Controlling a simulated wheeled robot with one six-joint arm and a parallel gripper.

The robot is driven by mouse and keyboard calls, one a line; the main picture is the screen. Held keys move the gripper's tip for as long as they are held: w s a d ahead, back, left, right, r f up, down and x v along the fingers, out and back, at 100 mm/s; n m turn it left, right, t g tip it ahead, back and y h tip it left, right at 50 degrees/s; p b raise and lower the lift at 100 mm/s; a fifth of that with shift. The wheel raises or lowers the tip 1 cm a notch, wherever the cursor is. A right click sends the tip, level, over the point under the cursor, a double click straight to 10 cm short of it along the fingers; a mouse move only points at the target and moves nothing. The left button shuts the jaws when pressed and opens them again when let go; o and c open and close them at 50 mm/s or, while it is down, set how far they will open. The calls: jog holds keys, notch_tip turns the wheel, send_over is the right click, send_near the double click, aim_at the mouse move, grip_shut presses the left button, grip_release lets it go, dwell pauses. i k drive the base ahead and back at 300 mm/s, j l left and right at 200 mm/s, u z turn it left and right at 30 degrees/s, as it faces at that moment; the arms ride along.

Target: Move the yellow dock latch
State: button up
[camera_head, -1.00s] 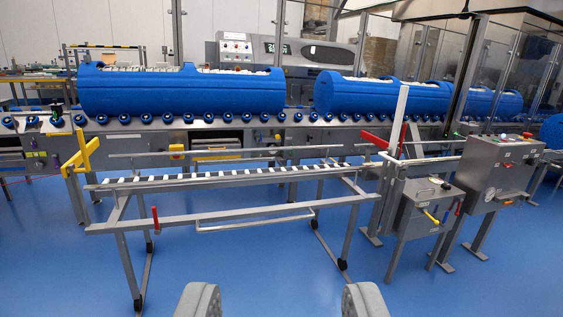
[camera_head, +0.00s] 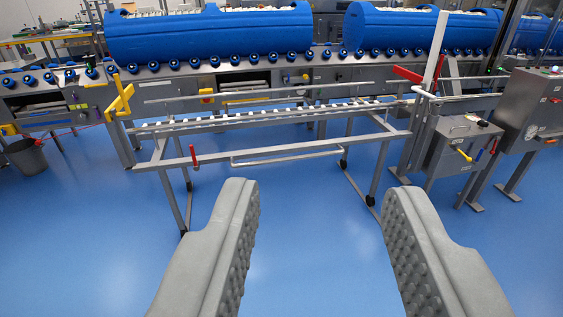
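The yellow dock latch (camera_head: 121,97) is a bent yellow bracket at the left end of the grey rail cart (camera_head: 270,150), by the roller conveyor. My gripper (camera_head: 318,200) is open and empty, its two grey padded fingers spread wide in the lower part of the view. The fingers are in front of the cart, to the right of the yellow latch and well apart from it. Nothing hides the latch.
Blue tubs (camera_head: 210,32) lie on the roller conveyor behind the cart. A red handle (camera_head: 194,156) stands on the cart's front bar. A grey control box (camera_head: 455,145) with a yellow lever (camera_head: 464,154) is at the right. Blue floor (camera_head: 320,260) in front is clear.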

aim_at(469, 160)
jog(key=i+l+z, duration=0.2)
jog(key=i+l, duration=0.4)
jog(key=l, duration=0.15)
jog(key=i+l+z, duration=0.2)
jog(key=i+l, duration=0.45)
jog(key=i+l+z, duration=0.2)
jog(key=i+l, duration=0.35)
jog(key=i, duration=0.2)
